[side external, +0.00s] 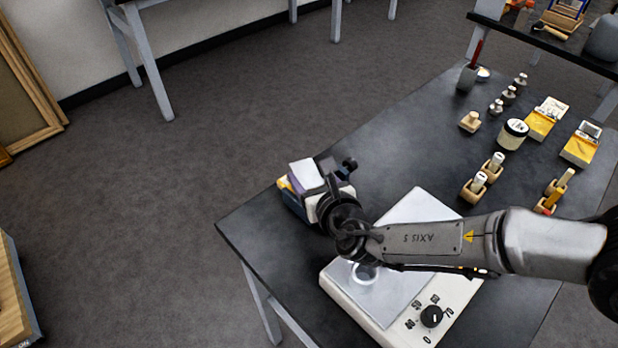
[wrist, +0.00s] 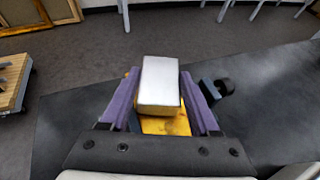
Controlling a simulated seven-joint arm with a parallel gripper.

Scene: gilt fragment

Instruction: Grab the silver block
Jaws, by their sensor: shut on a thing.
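The silver block (wrist: 160,80) is between the two purple fingers of my gripper (wrist: 160,95) in the wrist view, and the gripper is shut on it. In the side external view the block (side external: 303,172) shows as a pale top at the far left end of the dark table, with my gripper (side external: 314,187) around it. A yellow thing (wrist: 166,125) shows just below the block. I cannot tell whether the block rests on it or is held clear.
A small dark thing (wrist: 222,87) stands right of my gripper. The white hot plate (side external: 335,282) with a dial lies under my arm. A white-lidded jar (side external: 513,134), yellow boxes (side external: 545,121) and small weights (side external: 508,95) stand farther right. The table's left edge is close.

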